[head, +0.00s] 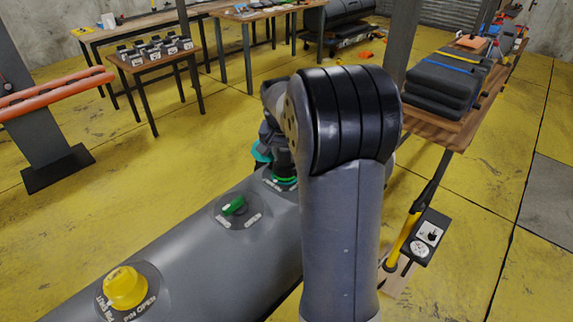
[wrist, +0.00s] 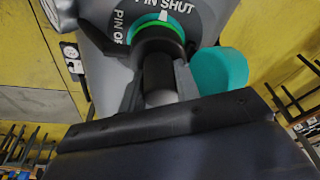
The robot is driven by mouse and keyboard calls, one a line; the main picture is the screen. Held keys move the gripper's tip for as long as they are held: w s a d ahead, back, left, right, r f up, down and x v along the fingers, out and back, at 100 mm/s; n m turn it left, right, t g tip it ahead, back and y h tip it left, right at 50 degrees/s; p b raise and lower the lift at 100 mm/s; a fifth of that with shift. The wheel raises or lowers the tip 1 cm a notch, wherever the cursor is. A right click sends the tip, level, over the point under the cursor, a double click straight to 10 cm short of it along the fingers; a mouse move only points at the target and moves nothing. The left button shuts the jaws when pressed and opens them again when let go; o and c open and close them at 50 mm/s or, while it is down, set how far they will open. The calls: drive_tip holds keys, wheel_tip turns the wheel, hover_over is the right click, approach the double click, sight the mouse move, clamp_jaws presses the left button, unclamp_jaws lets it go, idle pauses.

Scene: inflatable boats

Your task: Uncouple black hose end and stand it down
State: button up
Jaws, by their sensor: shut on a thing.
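The black hose end (wrist: 158,72) stands in the valve with the bright green ring (wrist: 158,33), on the grey boat tube (wrist: 92,18). "PIN SHUT" is printed beside this valve. My gripper (wrist: 158,82) is shut on the hose end, one dark finger on each side. A teal cap (wrist: 219,69) sits right beside the valve in the wrist view; the same teal shows in the head view (head: 262,152). In the head view my arm hides most of the gripper and the hose end. I cannot tell whether the hose end is still locked in the valve.
The tube also carries a green valve handle (head: 235,205) and a yellow valve knob (head: 125,288). A small black gauge box (head: 429,236) stands right of my arm. A wooden bench (head: 440,122) holds folded black bundles. Open yellow floor (head: 150,170) lies at left.

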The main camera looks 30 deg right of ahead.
drive_tip(key=shift+s+f, duration=0.1)
drive_tip(key=shift+f, duration=0.15)
drive_tip(key=shift+c, duration=0.5)
drive_tip(key=shift+f+n+y+p, duration=0.1)
drive_tip(key=shift+n+y+p, duration=0.3)
drive_tip(key=shift+n, duration=1.6)
drive_tip(key=shift+n+t, duration=0.3)
drive_tip(key=shift+n, duration=0.6)
drive_tip(key=shift+n+y, duration=0.5)
drive_tip(key=shift+n, duration=0.7)
drive_tip(key=n+y, duration=0.1)
drive_tip(key=n, duration=0.3)
drive_tip(key=shift+p, duration=0.35)
drive_tip(key=shift+r, duration=0.35)
drive_tip(key=shift+r+p, duration=0.55)
